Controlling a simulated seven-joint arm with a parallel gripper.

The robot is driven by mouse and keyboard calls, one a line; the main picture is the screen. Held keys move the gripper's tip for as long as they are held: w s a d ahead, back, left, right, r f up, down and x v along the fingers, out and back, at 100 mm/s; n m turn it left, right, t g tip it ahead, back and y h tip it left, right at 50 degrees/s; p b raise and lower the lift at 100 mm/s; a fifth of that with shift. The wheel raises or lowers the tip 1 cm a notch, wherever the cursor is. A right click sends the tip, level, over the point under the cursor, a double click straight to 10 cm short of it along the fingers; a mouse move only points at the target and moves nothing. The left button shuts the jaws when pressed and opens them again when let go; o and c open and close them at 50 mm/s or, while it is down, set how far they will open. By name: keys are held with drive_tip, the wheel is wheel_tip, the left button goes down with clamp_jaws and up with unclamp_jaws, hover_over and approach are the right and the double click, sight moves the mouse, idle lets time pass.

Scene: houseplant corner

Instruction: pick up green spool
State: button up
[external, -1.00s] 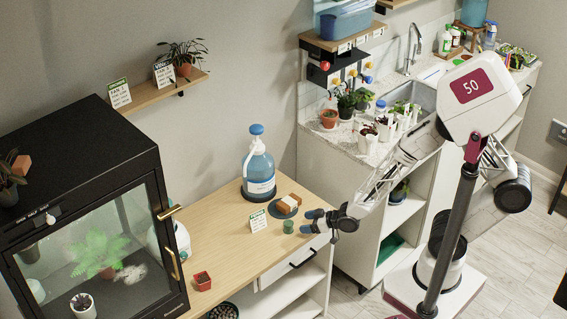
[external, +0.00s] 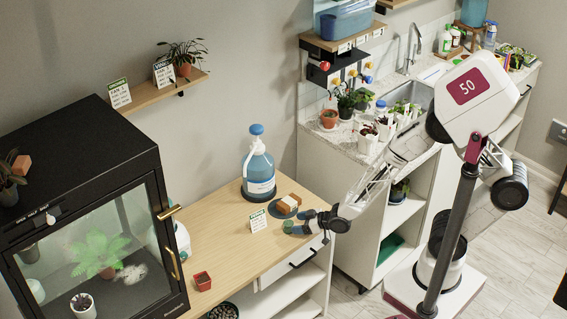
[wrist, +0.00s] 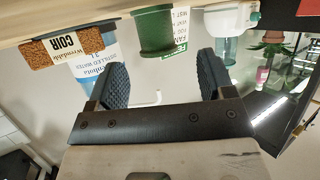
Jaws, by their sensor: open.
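The green spool (external: 288,225) stands on the wooden counter near its front edge, partly hidden by a finger in the external view. In the wrist view the spool (wrist: 157,30) hangs upside down at the top, centred between the fingertips and just beyond them. My gripper (external: 298,221) is open at the counter's front edge, with its dark blue fingers pointing left at the spool. In the wrist view the gripper (wrist: 160,64) has nothing between its fingers. I cannot tell whether a finger touches the spool.
A brown coir block (external: 286,204) on a dark round saucer lies just behind the gripper. A white sign card (external: 258,220) stands left of the spool. A large water bottle (external: 258,170) stands at the back.

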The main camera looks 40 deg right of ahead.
sight(290, 223)
drive_tip(key=shift+x, duration=2.1)
drive_tip(key=shift+d, duration=0.1)
drive_tip(key=c, duration=1)
drive_tip(key=shift+r, duration=0.15)
drive_tip(key=shift+r, duration=1.55)
drive_tip(key=s+d, duration=0.2)
drive_tip(key=s, duration=0.2)
drive_tip(key=s+d+r, duration=0.1)
drive_tip(key=s+d, duration=0.2)
drive_tip(key=s, duration=0.2)
drive_tip(key=s+d, duration=0.2)
drive_tip(key=s, duration=0.3)
drive_tip(key=shift+s+d+r, duration=0.1)
drive_tip(key=shift+d+r, duration=0.05)
drive_tip(key=shift+r, duration=0.15)
